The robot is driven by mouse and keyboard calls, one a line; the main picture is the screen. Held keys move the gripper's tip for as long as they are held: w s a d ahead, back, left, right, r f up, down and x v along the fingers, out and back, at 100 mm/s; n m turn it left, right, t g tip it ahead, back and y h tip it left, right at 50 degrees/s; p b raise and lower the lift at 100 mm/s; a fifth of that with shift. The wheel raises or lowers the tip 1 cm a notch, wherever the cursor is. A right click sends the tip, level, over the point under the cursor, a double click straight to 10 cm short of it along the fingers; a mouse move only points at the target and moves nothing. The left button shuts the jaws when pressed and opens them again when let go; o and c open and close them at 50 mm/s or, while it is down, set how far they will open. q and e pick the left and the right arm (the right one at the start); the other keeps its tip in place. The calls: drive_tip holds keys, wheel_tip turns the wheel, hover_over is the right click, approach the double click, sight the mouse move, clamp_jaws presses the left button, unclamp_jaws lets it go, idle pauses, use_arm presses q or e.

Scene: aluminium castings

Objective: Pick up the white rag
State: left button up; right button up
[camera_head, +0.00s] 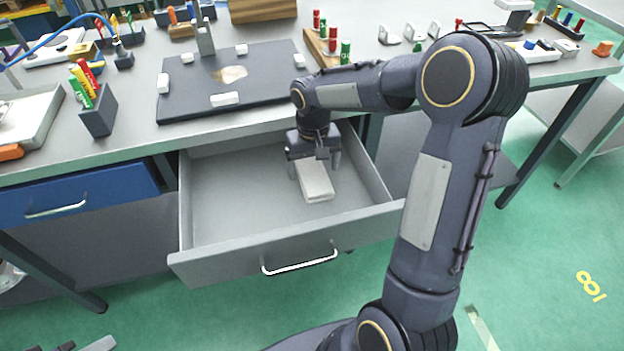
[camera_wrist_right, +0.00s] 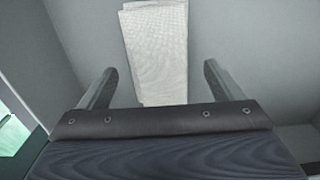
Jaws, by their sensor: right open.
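The white rag (camera_head: 316,183) lies folded into a flat oblong on the floor of the open grey drawer (camera_head: 235,200). It also shows in the right wrist view (camera_wrist_right: 157,50), running away from the gripper between the two fingers. My right gripper (camera_head: 314,172) is inside the drawer, above the rag's back end. Its fingers are open, one on each side of the rag, with a gap on both sides in the right wrist view (camera_wrist_right: 160,85). The gripper base hides the rag's near end there. My left gripper is not in view.
The worktop above the drawer holds a dark plate (camera_head: 240,80) with white blocks, a pen holder (camera_head: 97,110) with markers, and several small parts. The closed blue drawer (camera_head: 80,195) is at left. The drawer's front wall (camera_head: 290,243) and sides surround the gripper. The drawer's left part is empty.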

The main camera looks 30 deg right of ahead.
wheel_tip(320, 180, down, 2)
drive_tip(key=c, duration=1.1)
drive_tip(key=shift+o, duration=0.2)
drive_tip(key=shift+r, duration=0.45)
wheel_tip(320, 180, up, 2)
drive_tip(key=shift+r+p, duration=0.25)
drive_tip(key=shift+p, duration=0.05)
drive_tip(key=s+a+r+p, duration=0.1)
drive_tip(key=s+a+r, duration=0.6)
drive_tip(key=s, duration=0.5)
wheel_tip(320, 180, up, 3)
drive_tip(key=shift+a+f+p, duration=0.15)
drive_tip(key=shift+a+p, duration=0.05)
drive_tip(key=shift+p, duration=0.1)
